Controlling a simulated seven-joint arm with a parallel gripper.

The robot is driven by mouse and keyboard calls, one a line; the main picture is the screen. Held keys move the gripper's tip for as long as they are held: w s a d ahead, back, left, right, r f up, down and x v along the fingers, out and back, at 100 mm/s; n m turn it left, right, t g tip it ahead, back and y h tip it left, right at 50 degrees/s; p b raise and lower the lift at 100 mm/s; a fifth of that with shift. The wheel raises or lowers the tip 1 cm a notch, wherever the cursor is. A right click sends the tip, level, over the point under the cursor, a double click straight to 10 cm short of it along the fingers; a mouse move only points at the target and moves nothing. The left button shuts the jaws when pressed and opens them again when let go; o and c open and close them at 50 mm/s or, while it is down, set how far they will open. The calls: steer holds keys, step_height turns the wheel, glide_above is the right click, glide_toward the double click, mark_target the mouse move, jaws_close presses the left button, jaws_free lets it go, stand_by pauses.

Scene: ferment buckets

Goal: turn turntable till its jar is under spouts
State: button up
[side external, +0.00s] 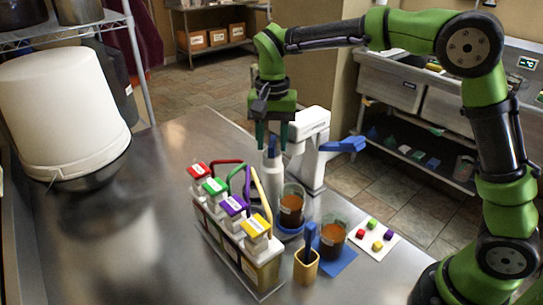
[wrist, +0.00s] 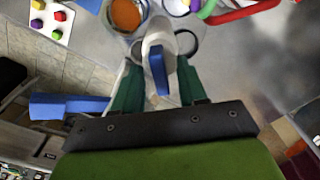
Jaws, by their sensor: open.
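A glass jar of brown liquid (side external: 291,208) stands on a round blue base, seemingly the turntable (side external: 289,234), beside the coloured spouts (side external: 246,180). It is not clearly under their ends. The jar's orange-brown top shows at the top of the wrist view (wrist: 126,14). My gripper (side external: 271,146) is open, pointing down behind the jar. Its green fingers (wrist: 160,88) straddle, in the wrist view, a pale upright piece with a blue strip (wrist: 158,72). I cannot tell whether they touch it. The turntable's far side is hidden by the jar.
A rack of bottles with coloured caps (side external: 233,238) stands left of the jar. A second jar (side external: 333,241) sits on a blue mat (side external: 340,264), near a yellow cup (side external: 305,267) and a card with coloured cubes (side external: 375,232). A white device with a blue lever (side external: 343,145) stands close behind.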

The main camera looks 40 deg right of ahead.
jaws_close()
steer(key=shift+m, duration=2.1)
steer(key=shift+r+m, duration=0.1)
steer(key=shift+m, duration=6.8)
